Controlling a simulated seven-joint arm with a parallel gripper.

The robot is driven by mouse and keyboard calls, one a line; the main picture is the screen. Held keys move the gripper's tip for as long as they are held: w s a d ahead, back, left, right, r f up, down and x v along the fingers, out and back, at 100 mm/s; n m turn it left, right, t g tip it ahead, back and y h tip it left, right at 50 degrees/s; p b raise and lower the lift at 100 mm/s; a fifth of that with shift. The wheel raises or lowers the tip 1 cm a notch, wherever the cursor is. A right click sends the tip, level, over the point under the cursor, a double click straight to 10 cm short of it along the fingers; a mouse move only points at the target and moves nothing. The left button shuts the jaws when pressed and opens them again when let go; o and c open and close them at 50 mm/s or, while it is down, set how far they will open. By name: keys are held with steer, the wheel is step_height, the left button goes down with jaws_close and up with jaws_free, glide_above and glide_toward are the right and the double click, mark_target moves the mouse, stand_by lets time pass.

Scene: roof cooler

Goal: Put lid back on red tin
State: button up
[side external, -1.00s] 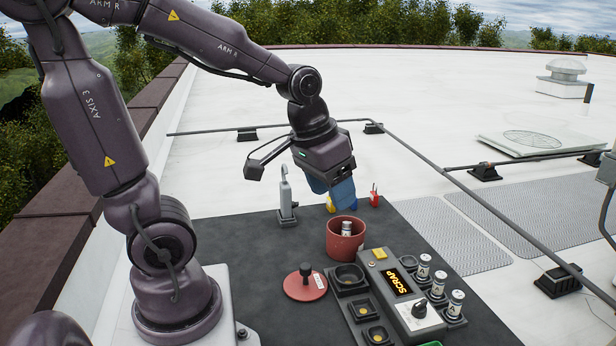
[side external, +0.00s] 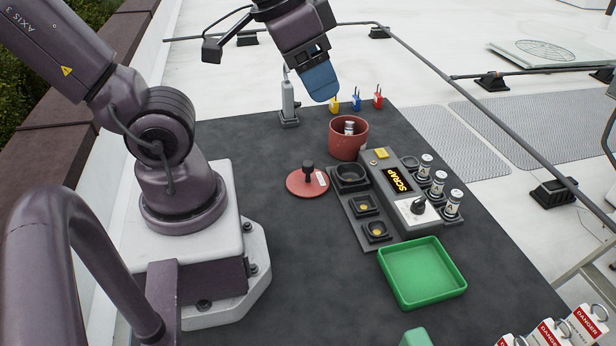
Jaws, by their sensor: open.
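The red tin (side external: 347,143) stands open on the dark mat, with a white-and-grey cylinder (side external: 349,128) inside it. Its red lid (side external: 306,184) lies flat on the mat to the tin's lower left, with a black knob on top and a pale label on its right side. My gripper (side external: 322,92) is above and to the left of the tin, clear of both tin and lid. Its blue fingers point down and to the right. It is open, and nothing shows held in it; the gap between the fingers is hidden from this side.
A tester box (side external: 407,190) reading SCRAP, with several cylinders in its right-hand row, stands right of the lid. Black trays (side external: 365,206) adjoin it. A green tray (side external: 422,273) is in front. Small padlocks (side external: 356,101) and a grey post (side external: 288,103) stand behind. Mat left of the lid is clear.

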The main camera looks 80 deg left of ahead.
step_height(320, 180, down, 7)
steer(key=w+a+n+g+h, duration=0.1)
steer(key=w+a+n+g, duration=0.1)
steer(key=w+n+g, duration=0.15)
steer(key=n+g+y, duration=0.2)
steer(key=n, duration=1.7)
glide_toward(308, 163)
steer(key=shift+s+d, duration=0.1)
steer(key=shift+d, duration=0.05)
steer(key=f, duration=0.4)
steer(key=a+f, duration=0.1)
steer(key=f, duration=0.7)
steer(key=shift+s+a+f, duration=0.15)
steer(key=shift+s+f, duration=0.15)
steer(key=c, duration=1.1)
